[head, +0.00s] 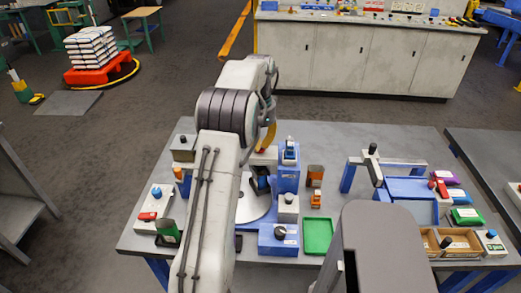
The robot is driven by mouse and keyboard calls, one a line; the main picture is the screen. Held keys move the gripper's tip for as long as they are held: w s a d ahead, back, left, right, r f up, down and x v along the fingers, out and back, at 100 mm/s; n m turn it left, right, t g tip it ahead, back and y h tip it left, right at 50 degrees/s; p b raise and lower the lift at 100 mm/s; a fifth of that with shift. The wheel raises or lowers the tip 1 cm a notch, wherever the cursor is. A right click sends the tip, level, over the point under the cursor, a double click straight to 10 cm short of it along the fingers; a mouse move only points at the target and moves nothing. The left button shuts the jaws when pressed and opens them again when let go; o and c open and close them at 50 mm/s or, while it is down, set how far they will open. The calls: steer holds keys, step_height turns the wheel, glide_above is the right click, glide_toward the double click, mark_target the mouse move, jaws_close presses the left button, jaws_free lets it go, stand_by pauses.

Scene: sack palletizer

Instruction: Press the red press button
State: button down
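I cannot tell for sure which red part is the press button. A white box on the table's left side carries a small red part (148,216) and a blue knob (156,192). Another red part (441,187) stands at the right, beside the blue sloped unit. My arm rises over the table and bends down behind its own upper link near the table's middle. My gripper is mostly hidden there; a dark shape (261,182) beside the blue post may be part of it. Its fingers cannot be made out, and I see no contact with either red part.
The grey table (345,140) holds a blue post (289,170), a green tray (317,236), a blue box with a dark knob (279,240), a wooden bin (452,243) and coloured packs at the right. A long cabinet (350,55) stands behind. A sack stack (92,45) sits far left.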

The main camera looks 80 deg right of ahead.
steer(key=shift+f, duration=0.3)
steer(key=shift+r, duration=0.2)
steer(key=shift+r+p, duration=1.7)
steer(key=shift+p, duration=0.3)
step_height(320, 180, up, 7)
steer(key=p, duration=0.7)
